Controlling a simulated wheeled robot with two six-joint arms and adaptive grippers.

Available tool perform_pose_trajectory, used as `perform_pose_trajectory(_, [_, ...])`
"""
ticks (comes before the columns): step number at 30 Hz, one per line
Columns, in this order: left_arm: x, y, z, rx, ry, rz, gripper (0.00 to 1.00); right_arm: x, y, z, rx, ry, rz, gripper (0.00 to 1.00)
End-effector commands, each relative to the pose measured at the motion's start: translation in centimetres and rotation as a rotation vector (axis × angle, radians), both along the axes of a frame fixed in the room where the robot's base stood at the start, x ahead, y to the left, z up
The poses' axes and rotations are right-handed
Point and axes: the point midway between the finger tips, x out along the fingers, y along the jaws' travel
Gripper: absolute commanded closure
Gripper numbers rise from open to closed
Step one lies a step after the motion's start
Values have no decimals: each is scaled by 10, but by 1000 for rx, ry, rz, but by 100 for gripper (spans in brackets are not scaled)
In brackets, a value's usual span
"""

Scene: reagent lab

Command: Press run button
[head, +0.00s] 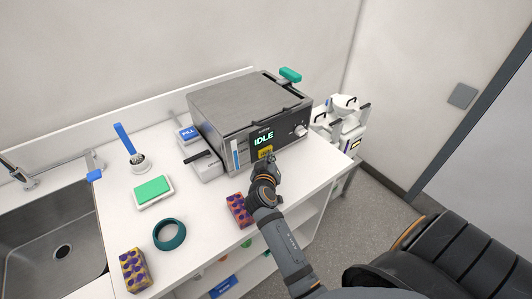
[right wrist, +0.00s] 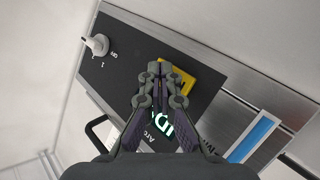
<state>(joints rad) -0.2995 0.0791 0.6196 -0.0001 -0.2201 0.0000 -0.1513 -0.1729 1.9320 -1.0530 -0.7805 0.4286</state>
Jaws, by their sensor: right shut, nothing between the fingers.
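A grey and black lab machine (head: 225,105) stands on the white bench, its display (head: 263,138) reading IDLE in green. Below the display is a yellow button (head: 265,152), taken to be the run button; its label cannot be read. In the right wrist view the yellow button (right wrist: 184,82) is partly hidden behind my fingers. My right gripper (head: 271,158) is shut and empty, its tips (right wrist: 160,69) over or right in front of the button's edge. I cannot tell whether they touch it. My left gripper is out of view.
A white knob (head: 300,130) sits right of the display. A patterned block (head: 239,210) lies on the bench (head: 205,200) near my right arm. A teal ring (head: 169,247), a green-topped box (head: 152,191) and another patterned block (head: 134,270) lie further left, near the sink (head: 50,245).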

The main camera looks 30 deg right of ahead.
Motion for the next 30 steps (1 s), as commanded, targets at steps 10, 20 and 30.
perform_pose_trajectory(10, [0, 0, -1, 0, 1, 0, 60, 2, 0, -1, 0, 0, 0, 100])
perform_pose_trajectory(20, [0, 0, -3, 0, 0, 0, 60, 7, 0, 0, 0, 0, 0, 100])
perform_pose_trajectory(30, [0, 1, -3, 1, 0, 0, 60, 8, 1, 1, 0, -2, 1, 100])
